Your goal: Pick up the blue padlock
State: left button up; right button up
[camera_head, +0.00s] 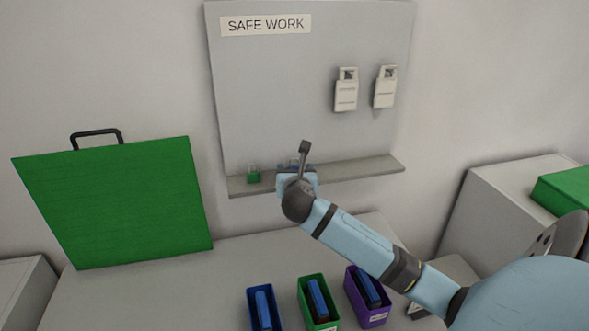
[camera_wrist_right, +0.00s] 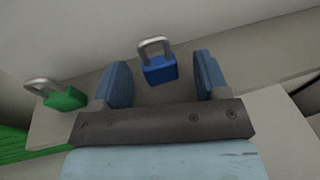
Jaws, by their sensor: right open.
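The blue padlock (camera_wrist_right: 158,69) with a silver shackle stands on the shelf, seen in the right wrist view between the two fingers of my right gripper (camera_wrist_right: 160,80). The fingers are apart, with a gap on both sides of the padlock. In the head view my right gripper (camera_head: 297,176) is at the shelf and hides most of the padlock. A green padlock (camera_wrist_right: 65,98) stands to the left, outside the fingers; it also shows in the head view (camera_head: 254,175). My left gripper is not in view.
The grey shelf (camera_head: 365,170) runs along the SAFE WORK board (camera_head: 270,70), with two white tags (camera_head: 346,92) hanging above. Below stand a blue bin (camera_head: 252,310), a green bin (camera_head: 304,300) and a purple bin (camera_head: 352,290). A green panel (camera_head: 120,205) leans at left.

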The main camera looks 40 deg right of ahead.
jog(key=shift+w, duration=0.1)
jog(key=c, duration=1)
jog(key=shift+c, duration=0.3)
jog(key=shift+r, duration=0.15)
